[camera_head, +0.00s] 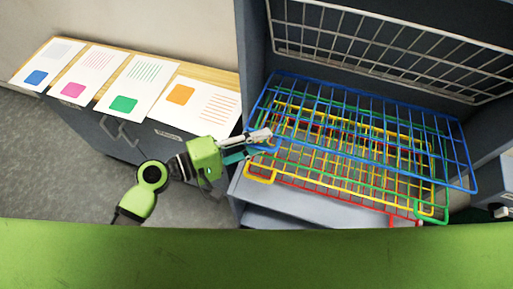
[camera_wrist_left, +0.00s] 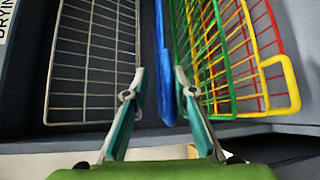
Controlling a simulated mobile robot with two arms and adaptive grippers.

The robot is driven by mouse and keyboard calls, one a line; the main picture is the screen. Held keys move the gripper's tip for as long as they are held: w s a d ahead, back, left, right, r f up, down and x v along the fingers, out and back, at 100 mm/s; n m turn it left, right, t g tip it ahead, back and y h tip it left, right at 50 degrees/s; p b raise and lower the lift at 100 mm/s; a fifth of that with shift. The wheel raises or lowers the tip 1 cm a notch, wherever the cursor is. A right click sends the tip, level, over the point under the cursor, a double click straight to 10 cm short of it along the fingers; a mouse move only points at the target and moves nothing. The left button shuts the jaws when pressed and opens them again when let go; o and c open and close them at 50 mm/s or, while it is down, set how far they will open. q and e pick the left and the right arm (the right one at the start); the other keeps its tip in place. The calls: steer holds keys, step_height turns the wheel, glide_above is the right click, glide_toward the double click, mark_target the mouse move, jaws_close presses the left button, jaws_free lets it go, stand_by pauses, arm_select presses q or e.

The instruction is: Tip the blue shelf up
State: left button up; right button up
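The blue shelf (camera_head: 375,105) is a wire grid, the uppermost of several coloured wire shelves lying roughly flat in the dark rack. My left gripper (camera_head: 264,142) is at its front left corner. In the left wrist view the blue shelf (camera_wrist_left: 163,70) shows nearly edge-on, between the two fingers of my left gripper (camera_wrist_left: 160,85). The fingers are apart, with visible gaps on both sides of the blue edge.
A white wire shelf (camera_head: 390,45) stands tipped up at the back. Below the blue one lie green (camera_head: 432,212), yellow (camera_head: 262,176) and red (camera_head: 392,219) shelves close together. Cards lie on the wooden-topped counter (camera_head: 205,78) at left.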

arm_select(q)
steer(key=f, duration=0.1)
steer(key=f+b, duration=0.1)
steer(key=f, duration=0.1)
steer(key=f+b, duration=0.1)
steer(key=shift+s+f, duration=0.15)
steer(key=shift+s, duration=0.25)
steer(key=b+v, duration=0.3)
steer(key=v, duration=1.3)
stand_by(1.0)
stand_by(0.4)
